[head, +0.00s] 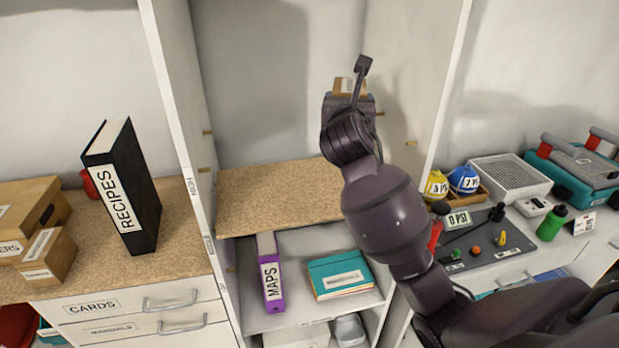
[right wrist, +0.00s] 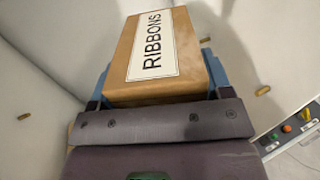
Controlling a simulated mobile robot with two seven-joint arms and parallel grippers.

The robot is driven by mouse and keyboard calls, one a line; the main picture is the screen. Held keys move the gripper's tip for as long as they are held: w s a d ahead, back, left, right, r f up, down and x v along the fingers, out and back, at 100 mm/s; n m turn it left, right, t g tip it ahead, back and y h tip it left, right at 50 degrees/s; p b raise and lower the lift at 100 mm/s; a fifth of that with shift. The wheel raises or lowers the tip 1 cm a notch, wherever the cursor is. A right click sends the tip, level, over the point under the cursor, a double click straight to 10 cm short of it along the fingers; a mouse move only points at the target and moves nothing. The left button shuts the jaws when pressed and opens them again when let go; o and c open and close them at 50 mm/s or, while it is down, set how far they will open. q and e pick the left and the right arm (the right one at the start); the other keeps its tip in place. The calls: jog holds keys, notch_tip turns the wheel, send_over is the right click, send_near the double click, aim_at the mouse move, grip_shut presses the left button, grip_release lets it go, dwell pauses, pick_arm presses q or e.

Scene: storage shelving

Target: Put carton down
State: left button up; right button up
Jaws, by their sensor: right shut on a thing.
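A brown carton (right wrist: 158,91) with a white RIBBONS label fills the upper middle of the right wrist view. My right gripper (right wrist: 155,80) is shut on it, with blue finger parts showing at its sides. In the head view the carton (head: 343,86) shows small at the top of my raised right arm, inside the tall open shelf unit. It is partly hidden behind my right gripper (head: 356,84). It appears held above the cork-coloured shelf board (head: 270,200), apart from it. My left gripper is not in view.
The shelf board looks bare. White side panels (head: 180,110) flank the bay. A black RECIPES binder (head: 126,190) and cartons (head: 45,255) stand left; caps (head: 464,180) stand right.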

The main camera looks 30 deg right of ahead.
jog(key=shift+w+d+r, duration=0.2)
jog(key=shift+d+r, duration=0.15)
jog(key=shift+d, duration=0.05)
jog(key=shift+w+d+f, duration=0.1)
jog(key=shift+f, duration=0.05)
notch_tip(320, 180, down, 16)
jog(key=b, duration=0.3)
notch_tip(320, 180, down, 4)
jog(key=shift+r+b, duration=0.25)
jog(key=shift+b, duration=0.4)
jog(key=shift+r, duration=0.1)
jog(key=o, duration=1)
